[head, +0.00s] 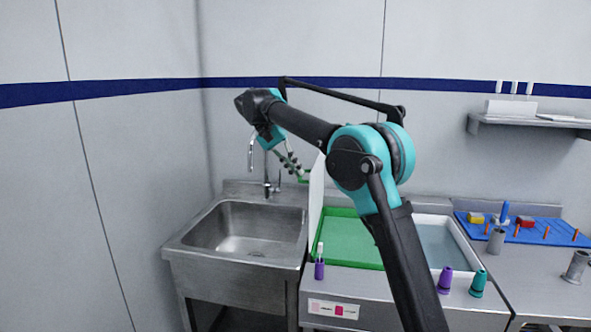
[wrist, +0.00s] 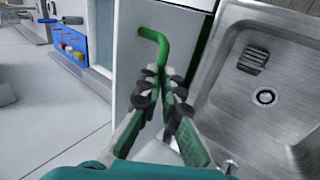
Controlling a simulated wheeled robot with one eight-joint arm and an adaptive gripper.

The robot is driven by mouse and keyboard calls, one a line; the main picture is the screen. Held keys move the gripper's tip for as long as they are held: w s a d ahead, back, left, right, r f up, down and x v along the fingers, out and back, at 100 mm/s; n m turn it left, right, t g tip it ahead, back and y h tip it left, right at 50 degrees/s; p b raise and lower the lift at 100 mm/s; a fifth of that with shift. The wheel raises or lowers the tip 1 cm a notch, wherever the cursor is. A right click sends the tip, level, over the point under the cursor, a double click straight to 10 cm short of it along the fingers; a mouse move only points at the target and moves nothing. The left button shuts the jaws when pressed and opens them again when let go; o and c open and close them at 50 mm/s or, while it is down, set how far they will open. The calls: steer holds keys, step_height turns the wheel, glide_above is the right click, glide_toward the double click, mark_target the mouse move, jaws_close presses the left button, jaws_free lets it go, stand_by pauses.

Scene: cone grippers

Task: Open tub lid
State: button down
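The tub lid (head: 316,197) is a thin white panel standing about upright at the tub's left edge, beside the sink. Its white face also shows in the wrist view (wrist: 128,52). The tub (head: 435,218) has a white rim, with green and pale areas inside.
A steel sink (head: 250,233) with a tap (head: 266,180) lies left of the lid. A purple-based tube (head: 319,268), a purple cone (head: 445,280) and a teal cone (head: 478,283) stand along the front edge. A blue board (head: 520,232) with small parts lies right.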

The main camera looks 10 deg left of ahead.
steer(key=shift+s+a+f, duration=0.1)
steer(key=shift+a+f, duration=0.1)
steer(key=shift+f, duration=0.3)
steer(key=shift+s+a+f, duration=0.1)
steer(key=shift+a+f, duration=0.1)
steer(key=shift+f, duration=0.25)
steer(key=c, duration=1.3)
jaws_free()
steer(key=shift+w+f, duration=0.15)
steer(key=shift+f, duration=0.05)
steer(key=shift+d, duration=0.1)
steer(key=c, duration=0.3)
steer(key=shift+r, duration=0.1)
steer(key=v, duration=0.7)
steer(key=shift+w+r, duration=0.2)
steer(key=shift+r, duration=0.1)
